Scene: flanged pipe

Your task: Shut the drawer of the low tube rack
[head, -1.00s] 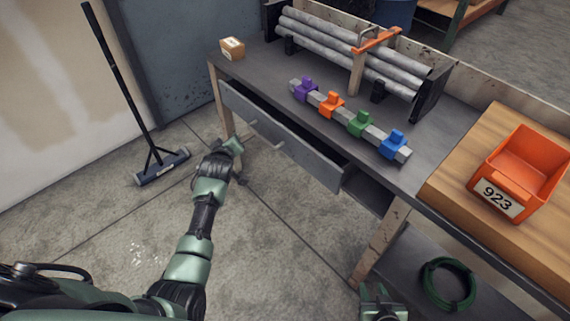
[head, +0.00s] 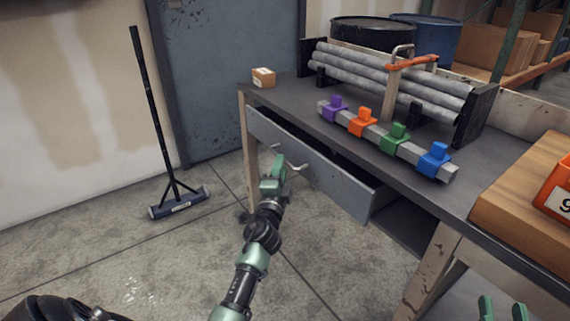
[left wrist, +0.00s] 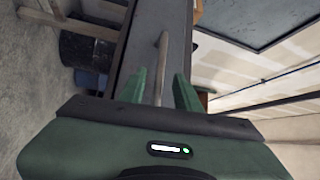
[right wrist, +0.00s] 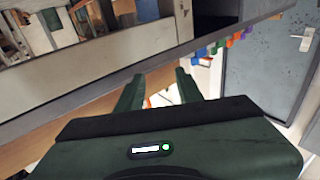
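The drawer (head: 325,175) is a grey panel under the bench top. It stands partly out, with a dark gap behind its front. A thin bar handle (head: 294,167) sticks out from it. My left gripper (head: 279,166) is in front of the drawer by the handle. In the left wrist view the gripper (left wrist: 160,92) is open, fingers apart, with the handle bar (left wrist: 163,55) showing between them; contact cannot be told. My right gripper (head: 503,311) is at the lower right of the head view, clear of the drawer. The right wrist view shows it (right wrist: 158,88) open and empty.
The tube rack (head: 395,85) with several grey pipes stands on the bench top (head: 300,103). A bar with coloured clamps (head: 385,140) lies before it. A small box (head: 263,77), a wooden board (head: 530,200) and an orange bin (head: 557,190) are also there. A broom (head: 160,130) leans at left.

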